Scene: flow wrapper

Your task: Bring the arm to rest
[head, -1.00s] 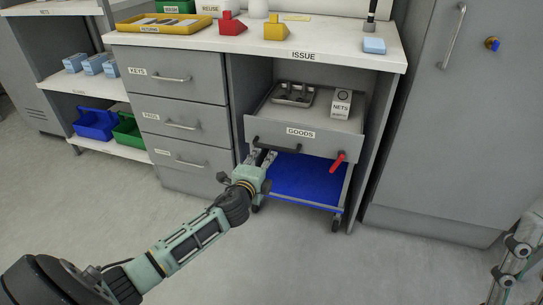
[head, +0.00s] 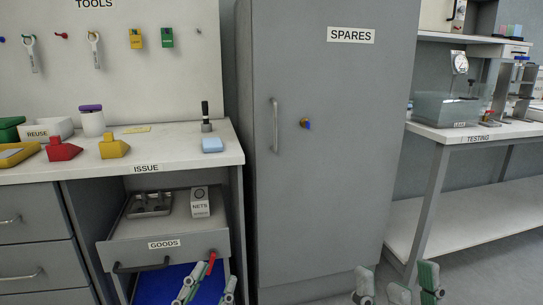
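My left gripper (head: 208,285) shows at the bottom edge of the head view, just in front of the right part of the pulled-out GOODS drawer (head: 164,244). Its two fingers stand apart with nothing between them. It is apart from the drawer's dark handle (head: 141,266). My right gripper (head: 396,284) shows at the bottom edge further right, in front of the floor by the SPARES cabinet (head: 335,150). Its fingers are wide apart and empty. Both arms behind the grippers are out of the picture.
The drawer holds a metal tray (head: 150,204) and a NETS box (head: 200,202). A red handle (head: 211,263) sits near the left fingers, above a blue surface (head: 160,287). The ISSUE counter (head: 185,157) is above. The TESTING table (head: 475,131) stands at right.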

